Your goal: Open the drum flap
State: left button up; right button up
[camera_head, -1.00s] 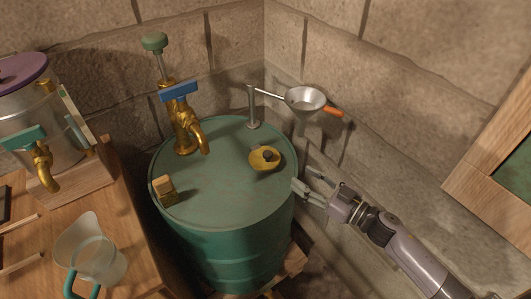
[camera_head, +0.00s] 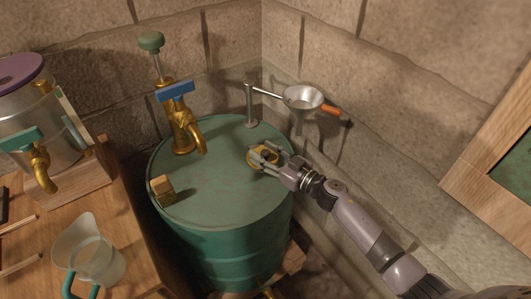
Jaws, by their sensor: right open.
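The green drum (camera_head: 215,195) stands in the corner. Its yellow round flap (camera_head: 257,163) with a dark knob lies on the right part of the drum's top; it looks flat, and my gripper partly covers it. My right gripper (camera_head: 267,154) is open, with its fingers over the flap and around the knob area. I cannot tell whether the fingers touch the knob. My left gripper is not in view.
A brass tap with a blue handle (camera_head: 175,92) and a small wooden block (camera_head: 162,190) are on the drum top. A metal funnel (camera_head: 302,97) hangs on an arm behind my gripper. A bench with a jug (camera_head: 92,255) and a steel vessel (camera_head: 50,125) stands at left.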

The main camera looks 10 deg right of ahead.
jog(key=shift+c, duration=0.5)
grip_shut()
dwell(0.3)
